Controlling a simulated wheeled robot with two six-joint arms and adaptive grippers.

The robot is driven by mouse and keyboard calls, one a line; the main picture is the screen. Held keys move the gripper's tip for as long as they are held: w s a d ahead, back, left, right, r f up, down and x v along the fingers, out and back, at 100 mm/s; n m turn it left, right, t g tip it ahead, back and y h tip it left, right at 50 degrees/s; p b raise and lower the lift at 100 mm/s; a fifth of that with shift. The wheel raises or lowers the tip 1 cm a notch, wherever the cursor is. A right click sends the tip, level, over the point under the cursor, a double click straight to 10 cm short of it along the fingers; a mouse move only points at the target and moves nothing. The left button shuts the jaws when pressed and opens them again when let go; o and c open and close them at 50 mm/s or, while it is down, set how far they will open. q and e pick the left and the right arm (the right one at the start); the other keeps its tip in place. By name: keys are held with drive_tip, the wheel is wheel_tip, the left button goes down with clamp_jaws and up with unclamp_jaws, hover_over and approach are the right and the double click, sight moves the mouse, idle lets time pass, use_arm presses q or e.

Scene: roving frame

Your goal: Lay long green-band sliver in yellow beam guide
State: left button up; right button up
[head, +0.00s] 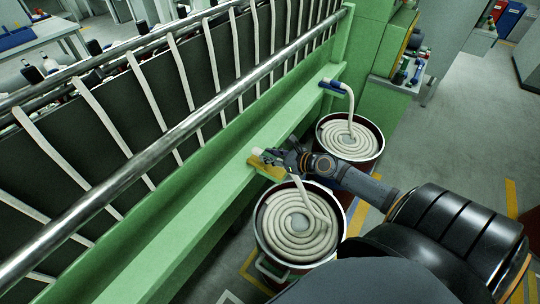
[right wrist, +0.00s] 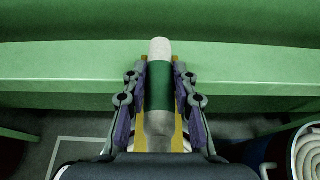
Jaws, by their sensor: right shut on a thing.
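The white sliver with a green band (right wrist: 160,88) is between the fingers of my right gripper (head: 274,158), which is shut on it. The pale end (head: 258,151) points to the green beam (head: 215,185). The yellow beam guide (head: 268,171) is on the beam's edge, directly under the gripper. In the right wrist view, yellow strips of the guide (right wrist: 179,140) show on both sides of the sliver, which lines up with it. Whether the sliver touches the guide floor is hidden. Its tail drops into the near can (head: 260,225). My left gripper is out of view.
A far can (head: 375,128) of coiled sliver stands behind my right forearm, its strand leading up to a blue guide (head: 333,86) on the beam. A long steel rail (head: 180,130) and several slanted white strands are left of the beam. Grey floor is open at right.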

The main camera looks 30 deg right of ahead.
drive_tip(key=shift+f+b, duration=0.6)
drive_tip(key=shift+f, duration=0.3)
drive_tip(key=shift+p, duration=0.3)
drive_tip(key=shift+f, duration=0.3)
idle(0.3)
drive_tip(key=o, duration=1.1)
drive_tip(key=shift+o, duration=0.5)
